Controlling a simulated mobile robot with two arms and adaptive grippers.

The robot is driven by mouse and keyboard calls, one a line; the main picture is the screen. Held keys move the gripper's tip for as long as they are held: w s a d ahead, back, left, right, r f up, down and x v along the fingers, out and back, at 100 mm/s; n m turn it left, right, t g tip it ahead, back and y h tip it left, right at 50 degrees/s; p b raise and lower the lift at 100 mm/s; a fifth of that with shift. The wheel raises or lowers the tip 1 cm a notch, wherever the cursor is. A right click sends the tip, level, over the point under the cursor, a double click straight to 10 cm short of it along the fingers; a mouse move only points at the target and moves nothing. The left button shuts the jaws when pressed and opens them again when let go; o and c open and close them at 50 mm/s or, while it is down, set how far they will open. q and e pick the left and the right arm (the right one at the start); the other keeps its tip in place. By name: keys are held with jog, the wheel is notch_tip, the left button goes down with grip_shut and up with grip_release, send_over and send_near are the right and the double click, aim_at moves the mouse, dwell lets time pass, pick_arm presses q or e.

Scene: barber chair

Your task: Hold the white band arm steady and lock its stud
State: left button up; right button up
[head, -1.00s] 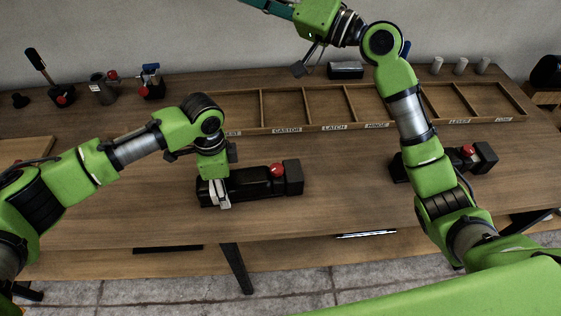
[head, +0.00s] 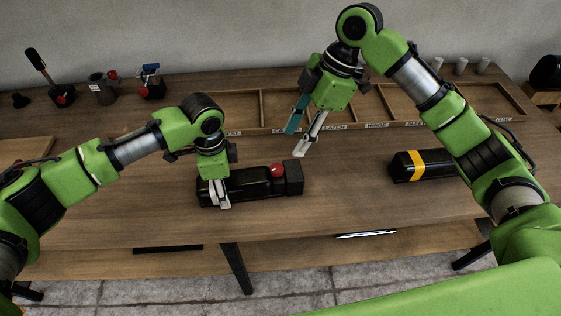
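A black arm (head: 245,186) with a red stud (head: 277,170) near its right end lies on the table left of centre. My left gripper (head: 219,201) points down at its left end, its pale fingers against the body. It appears shut on it. Any white band there is hard to tell from the fingers. My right gripper (head: 295,143) is open and empty, with one teal and one silver finger. It hangs above the table, behind and right of the red stud and apart from it.
A second black arm with a yellow band (head: 417,165) lies at right, partly behind my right arm. A labelled wooden tray (head: 270,130) spans the back. Several small tools, including a blue-topped one (head: 151,82), stand at back left.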

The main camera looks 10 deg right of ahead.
aim_at(278, 167)
jog(key=x, duration=1)
jog(key=shift+r, duration=0.1)
jog(key=c, duration=1.1)
